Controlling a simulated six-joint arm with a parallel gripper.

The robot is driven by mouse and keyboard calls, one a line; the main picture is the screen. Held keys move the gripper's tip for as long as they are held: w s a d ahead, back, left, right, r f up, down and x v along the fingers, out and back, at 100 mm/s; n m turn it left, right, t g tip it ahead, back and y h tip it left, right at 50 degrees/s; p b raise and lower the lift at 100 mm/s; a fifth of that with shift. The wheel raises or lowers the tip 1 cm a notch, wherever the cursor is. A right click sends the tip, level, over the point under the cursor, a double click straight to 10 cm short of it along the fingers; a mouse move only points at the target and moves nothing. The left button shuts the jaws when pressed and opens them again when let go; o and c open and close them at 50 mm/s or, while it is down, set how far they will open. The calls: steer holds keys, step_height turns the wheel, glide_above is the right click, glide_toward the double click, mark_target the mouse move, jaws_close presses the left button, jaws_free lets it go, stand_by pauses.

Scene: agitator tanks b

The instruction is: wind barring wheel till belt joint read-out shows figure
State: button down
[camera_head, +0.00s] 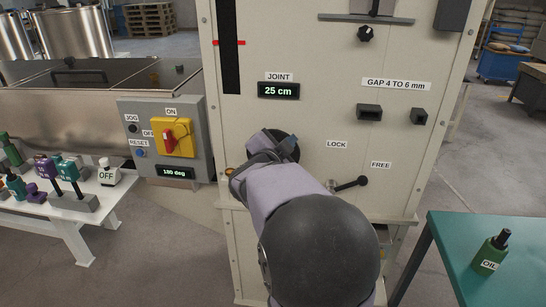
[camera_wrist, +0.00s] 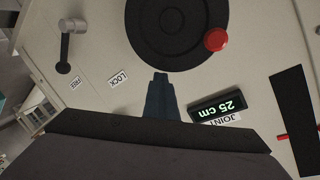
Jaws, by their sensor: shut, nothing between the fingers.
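The barring wheel is a dark disc with a red knob (camera_wrist: 215,39) on its rim, seen at the top of the wrist view (camera_wrist: 165,22). In the head view my arm hides most of it. The joint read-out (camera_head: 278,91) shows 25 cm; it also shows in the wrist view (camera_wrist: 222,106), turned over. My gripper (camera_wrist: 159,76) is shut and empty, its tips pointing at the wheel's lower edge in the wrist view, apart from the red knob. I cannot tell if the tips touch the wheel. In the head view my gripper (camera_head: 264,143) is in front of the panel.
A lever (camera_head: 351,184) between LOCK and FREE labels points towards FREE. A grey box (camera_head: 189,107) with a red and yellow switch reads 180 deg. A black knob (camera_head: 366,33) sits above. An oil bottle (camera_head: 491,256) stands on a green table (camera_head: 456,234) at right.

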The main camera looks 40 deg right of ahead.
mark_target(298, 151)
steer(key=shift+s+d+f+m+t+y+b, duration=0.15)
steer(key=shift+s+d+f+m+y+b, duration=0.25)
steer(key=shift+f+m+b, duration=0.45)
steer(key=shift+s+d+f+m+t+y+b, duration=0.15)
steer(key=shift+s+d+f+m+y+b, duration=0.25)
steer(key=shift+m+b, duration=0.7)
steer(key=shift+n, duration=0.25)
steer(key=c, duration=2.5)
jaws_free()
steer(key=shift+c, duration=0.2)
steer(key=o, duration=2)
steer(key=shift+s+a+p, duration=0.55)
steer(key=shift+s+a, duration=1.55)
steer(key=shift+s, duration=0.05)
